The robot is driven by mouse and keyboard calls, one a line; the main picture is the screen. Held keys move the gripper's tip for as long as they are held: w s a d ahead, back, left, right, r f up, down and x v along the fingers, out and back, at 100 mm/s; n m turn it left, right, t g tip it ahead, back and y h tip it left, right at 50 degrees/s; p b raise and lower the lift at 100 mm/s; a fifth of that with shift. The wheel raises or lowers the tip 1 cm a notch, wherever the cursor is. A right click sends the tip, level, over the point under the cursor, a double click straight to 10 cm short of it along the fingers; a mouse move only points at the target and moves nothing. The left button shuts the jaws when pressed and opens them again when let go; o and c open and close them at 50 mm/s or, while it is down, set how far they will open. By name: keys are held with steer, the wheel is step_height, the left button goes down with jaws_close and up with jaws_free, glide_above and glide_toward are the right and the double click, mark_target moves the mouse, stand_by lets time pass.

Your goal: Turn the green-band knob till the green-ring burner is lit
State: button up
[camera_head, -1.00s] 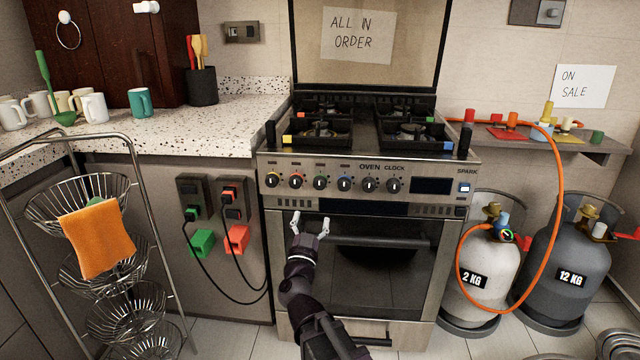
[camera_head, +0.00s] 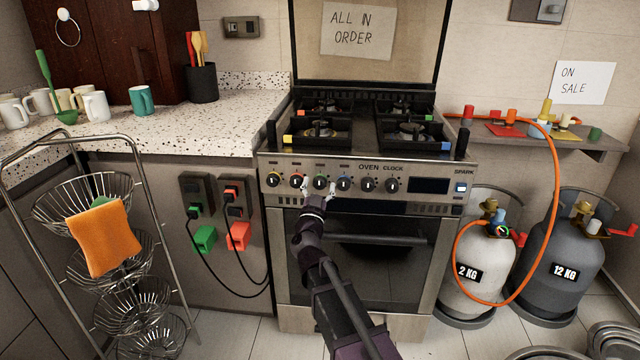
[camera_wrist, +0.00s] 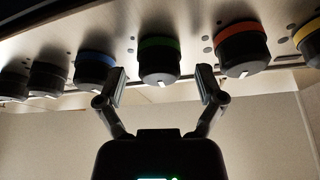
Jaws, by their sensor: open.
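The green-band knob (camera_head: 320,182) is third from the left on the stove's front panel. In the wrist view the green-band knob (camera_wrist: 160,62) is dark with a green collar and a white mark at its lower edge. My gripper (camera_head: 319,188) is at the panel in front of it. In the wrist view my gripper (camera_wrist: 161,80) is open, one finger either side of the knob, with gaps on both sides. A green marker (camera_head: 429,117) sits by the back right burner (camera_head: 402,108). I see no flame there; its ring is too small to make out.
An orange-band knob (camera_wrist: 241,47) and a blue-band knob (camera_wrist: 95,70) flank the green one closely. The oven door handle (camera_head: 385,240) runs below the panel. A wire basket rack (camera_head: 85,190) stands left, gas bottles (camera_head: 483,265) stand right.

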steer(key=c, duration=1.1)
steer(key=shift+c, duration=0.2)
steer(key=shift+m+h, duration=0.4)
steer(key=shift+m, duration=0.2)
steer(key=m+h, duration=0.1)
steer(key=m+p, duration=0.1)
steer(key=m, duration=0.1)
steer(key=shift+w+r+g+h, duration=0.1)
steer(key=shift+r+g+h, duration=0.05)
steer(key=shift+g+h, duration=0.25)
steer(key=m, duration=0.2)
steer(key=m+g+h+p, duration=0.1)
steer(key=m, duration=0.2)
steer(key=shift+h, duration=0.3)
steer(key=m+g+p, duration=0.1)
steer(key=m, duration=0.2)
steer(key=m+g+h+p, duration=0.1)
steer(key=m, duration=0.2)
steer(key=shift+p, duration=0.3)
steer(key=shift+g, duration=0.3)
